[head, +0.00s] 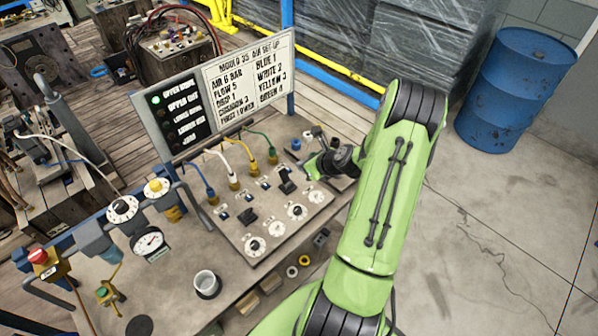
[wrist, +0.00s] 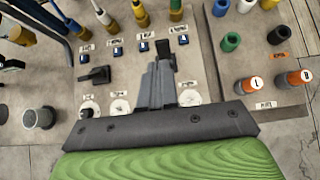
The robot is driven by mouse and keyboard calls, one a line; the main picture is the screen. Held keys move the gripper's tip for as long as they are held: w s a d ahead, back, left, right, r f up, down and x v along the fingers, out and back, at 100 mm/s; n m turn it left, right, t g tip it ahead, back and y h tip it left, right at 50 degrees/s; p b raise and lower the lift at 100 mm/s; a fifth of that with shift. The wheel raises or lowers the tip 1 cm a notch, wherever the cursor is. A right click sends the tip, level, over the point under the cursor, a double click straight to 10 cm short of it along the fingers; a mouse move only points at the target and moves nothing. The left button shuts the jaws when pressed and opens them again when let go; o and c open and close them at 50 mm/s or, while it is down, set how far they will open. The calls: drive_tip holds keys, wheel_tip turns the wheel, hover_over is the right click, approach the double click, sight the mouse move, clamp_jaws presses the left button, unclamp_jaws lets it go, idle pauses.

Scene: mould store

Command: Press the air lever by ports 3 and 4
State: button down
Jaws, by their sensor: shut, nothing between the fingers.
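The black air lever by ports 3 and 4 (head: 287,181) stands on the grey panel, below the yellow hose (head: 252,157) and green hose (head: 271,149) plugs. In the wrist view this lever (wrist: 166,52) shows just beyond my fingertips, its lower part hidden by them. My gripper (wrist: 157,72) is shut and empty, pointing at that lever; I cannot tell whether it touches. In the head view my gripper (head: 311,167) is at the panel's right edge, mostly hidden by my wrist. The other black lever (head: 248,216) sits to the left; it also shows in the wrist view (wrist: 97,75).
White dials (head: 297,211) line the panel's front. A setup sign (head: 248,82) stands behind it, beside a black board (head: 181,108) with one green lamp lit. A block with orange plugs (wrist: 257,84) lies to the right. A cup (head: 207,283) and gauge (head: 149,242) are at left.

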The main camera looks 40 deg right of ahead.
drive_tip(key=r, duration=0.3)
drive_tip(key=shift+s+d+r, duration=0.15)
drive_tip(key=shift+s+r, duration=0.25)
drive_tip(key=s+a+r+n+g+b, duration=0.2)
drive_tip(key=a+r+n, duration=0.3)
drive_tip(key=a+n, duration=0.55)
drive_tip(key=s+a+r+n+g+b, duration=0.25)
drive_tip(key=a+r+n, duration=0.25)
drive_tip(key=a+n, duration=0.55)
drive_tip(key=s+a+r+n+b, duration=0.1)
drive_tip(key=s+a+n, duration=0.2)
drive_tip(key=s+n, duration=0.4)
drive_tip(key=s+a+r+n+b, duration=0.1)
drive_tip(key=s+a+n+b, duration=0.1)
drive_tip(key=s+n, duration=0.5)
drive_tip(key=shift+s+a+r+n, duration=0.3)
drive_tip(key=shift+s+a+r, duration=0.1)
drive_tip(key=shift+s+a, duration=0.1)
